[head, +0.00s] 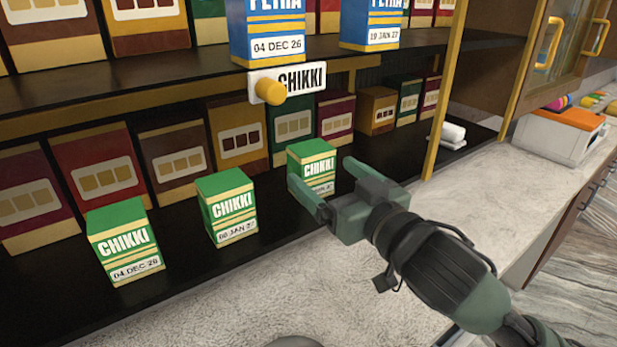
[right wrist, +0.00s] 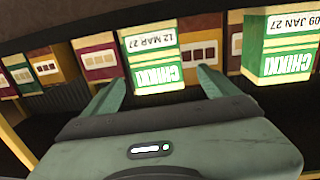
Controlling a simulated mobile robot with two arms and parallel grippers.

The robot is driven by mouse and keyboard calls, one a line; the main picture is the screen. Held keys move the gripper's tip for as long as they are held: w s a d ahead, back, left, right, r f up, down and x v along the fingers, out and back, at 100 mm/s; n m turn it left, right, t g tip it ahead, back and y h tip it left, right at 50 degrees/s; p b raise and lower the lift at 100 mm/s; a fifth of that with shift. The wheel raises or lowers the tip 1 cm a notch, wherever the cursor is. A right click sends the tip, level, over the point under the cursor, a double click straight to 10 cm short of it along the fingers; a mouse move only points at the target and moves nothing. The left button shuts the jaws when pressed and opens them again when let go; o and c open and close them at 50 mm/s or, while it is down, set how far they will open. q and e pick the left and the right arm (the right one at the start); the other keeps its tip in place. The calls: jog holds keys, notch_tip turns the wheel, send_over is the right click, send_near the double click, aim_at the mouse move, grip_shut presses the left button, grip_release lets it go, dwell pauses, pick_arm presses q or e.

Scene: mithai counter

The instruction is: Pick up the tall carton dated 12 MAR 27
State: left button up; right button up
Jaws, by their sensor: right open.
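The carton dated 12 MAR 27 (head: 311,156) is a green CHIKKI box with cream bands, upright on the lower shelf. In the head view its date is partly covered by a finger. In the right wrist view, which is upside down, the carton (right wrist: 149,62) shows its full date and stands ahead, between the lines of the two fingers. My right gripper (head: 328,176) is open and empty, close in front of the carton; its fingertips also show in the right wrist view (right wrist: 161,78). Contact cannot be told. My left gripper is not in view.
Similar green cartons dated 09 JAN 27 (head: 227,206) and 04 DEC 26 (head: 124,240) stand to the left. Several boxes line the shelf behind. A CHIKKI sign (head: 300,80) with a yellow knob hangs above, below the upper shelf. The pale counter (head: 440,205) in front is clear.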

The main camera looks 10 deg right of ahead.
aim_at(319, 166)
jog(key=shift+w+a, duration=0.15)
jog(key=shift+w, duration=0.5)
jog(key=x, duration=0.1)
jog(key=p+x, duration=0.2)
jog(key=shift+w+r, duration=0.3)
jog(key=shift+w, duration=0.05)
jog(key=shift+w+a, duration=0.1)
jog(key=shift+w, duration=0.2)
jog(key=shift+w+a+f, duration=0.1)
jog(key=shift+w+f, duration=0.05)
jog(key=shift+w, duration=0.15)
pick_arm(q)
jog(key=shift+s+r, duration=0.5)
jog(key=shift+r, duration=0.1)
pick_arm(e)
jog(key=c, duration=1.7)
